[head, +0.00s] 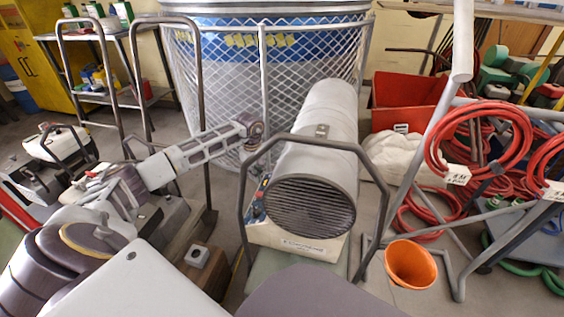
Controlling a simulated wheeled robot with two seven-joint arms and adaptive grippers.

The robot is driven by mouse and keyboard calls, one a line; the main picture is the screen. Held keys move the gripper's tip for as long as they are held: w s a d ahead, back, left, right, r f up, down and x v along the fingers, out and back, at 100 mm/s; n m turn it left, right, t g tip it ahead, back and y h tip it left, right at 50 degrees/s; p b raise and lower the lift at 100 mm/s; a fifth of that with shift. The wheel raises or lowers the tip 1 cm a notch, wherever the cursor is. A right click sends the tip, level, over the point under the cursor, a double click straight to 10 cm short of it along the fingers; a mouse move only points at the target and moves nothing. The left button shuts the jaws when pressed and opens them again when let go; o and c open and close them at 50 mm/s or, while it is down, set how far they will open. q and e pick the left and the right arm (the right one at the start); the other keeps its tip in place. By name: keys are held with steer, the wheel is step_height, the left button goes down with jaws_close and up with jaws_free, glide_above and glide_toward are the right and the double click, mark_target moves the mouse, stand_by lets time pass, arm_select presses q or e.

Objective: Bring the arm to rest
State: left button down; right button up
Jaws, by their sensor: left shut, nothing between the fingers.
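My left arm comes in from the lower left and reaches up toward the middle of the picture. My left gripper (254,130) is at its far end, small and dark, shut and empty. It is in front of the wire-mesh cage and just left of the grey cylindrical heater or blower (325,130) in the picture. I cannot tell whether it touches either. My right gripper is not in view.
The blower stands in a dark tubular frame. Behind is the mesh cage (215,75) around a blue-banded tank. Right are a red bin (405,97), a white sack (398,155), red hoses (470,120) and an orange cone-shaped cup (410,264). A shelf cart (112,100) stands back left.

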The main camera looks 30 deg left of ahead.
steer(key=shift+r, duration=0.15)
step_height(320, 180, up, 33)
steer(key=p, duration=3.3)
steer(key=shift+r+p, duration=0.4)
steer(key=shift+p, duration=0.1)
